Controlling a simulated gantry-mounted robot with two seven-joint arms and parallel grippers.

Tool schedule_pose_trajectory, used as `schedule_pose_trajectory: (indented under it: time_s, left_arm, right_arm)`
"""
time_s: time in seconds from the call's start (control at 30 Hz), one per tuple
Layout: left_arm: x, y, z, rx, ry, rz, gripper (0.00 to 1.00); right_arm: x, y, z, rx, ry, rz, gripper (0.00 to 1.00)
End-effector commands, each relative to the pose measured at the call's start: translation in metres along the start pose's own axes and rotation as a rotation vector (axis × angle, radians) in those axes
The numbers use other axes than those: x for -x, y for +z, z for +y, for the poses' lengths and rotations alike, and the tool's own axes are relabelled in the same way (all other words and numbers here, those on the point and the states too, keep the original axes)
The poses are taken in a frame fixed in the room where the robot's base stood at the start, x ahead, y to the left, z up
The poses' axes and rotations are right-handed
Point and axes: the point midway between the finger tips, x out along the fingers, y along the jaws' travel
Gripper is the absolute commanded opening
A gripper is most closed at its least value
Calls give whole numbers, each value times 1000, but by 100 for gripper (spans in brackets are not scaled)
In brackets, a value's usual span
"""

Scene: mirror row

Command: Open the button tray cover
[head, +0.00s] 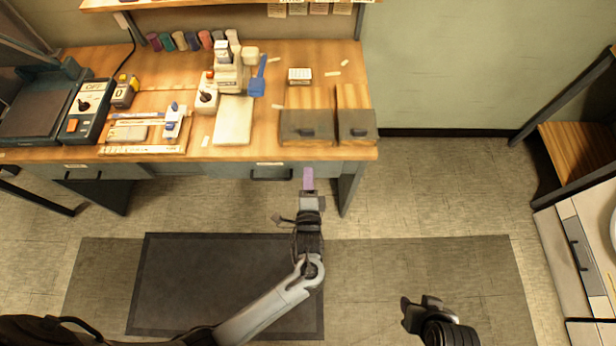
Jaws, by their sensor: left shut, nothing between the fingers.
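Two low boxes with wooden tops and dark grey fronts stand at the right end of the desk, a wider box (306,124) and a narrower box (357,122). Each has a small dark handle on its front. I cannot tell which of them is the button tray; both look closed. My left gripper (308,180) is shut and empty, its purplish fingertips just in front of the desk's front edge, below the wider box and apart from it. My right gripper (420,304) is low at the right, over the floor, far from the boxes; its fingers are not clear.
A drawer handle (271,175) sits under the desk edge. Open floor lies to the right.

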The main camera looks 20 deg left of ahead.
Motion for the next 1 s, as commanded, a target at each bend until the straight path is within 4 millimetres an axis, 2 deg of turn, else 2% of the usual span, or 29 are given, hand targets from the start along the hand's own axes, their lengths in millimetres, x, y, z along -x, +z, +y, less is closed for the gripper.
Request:
schedule_pose_trajectory:
  time_s: [0.3,0.5,0.73,1.0]
  left_arm:
    - [-60,1,-1,-2,-1,-2,0]
    - [-91,0,-1,-1,0,-1,0]
    - [-111,0,0,-1,1,0,0]
    - [-116,1,1,0,2,0,0]
  right_arm:
    - [2,0,3,8,8,-2,43]
    - [3,0,4,13,13,-4,43]
    - [3,0,4,11,12,-4,43]
    - [3,0,3,5,7,-4,43]
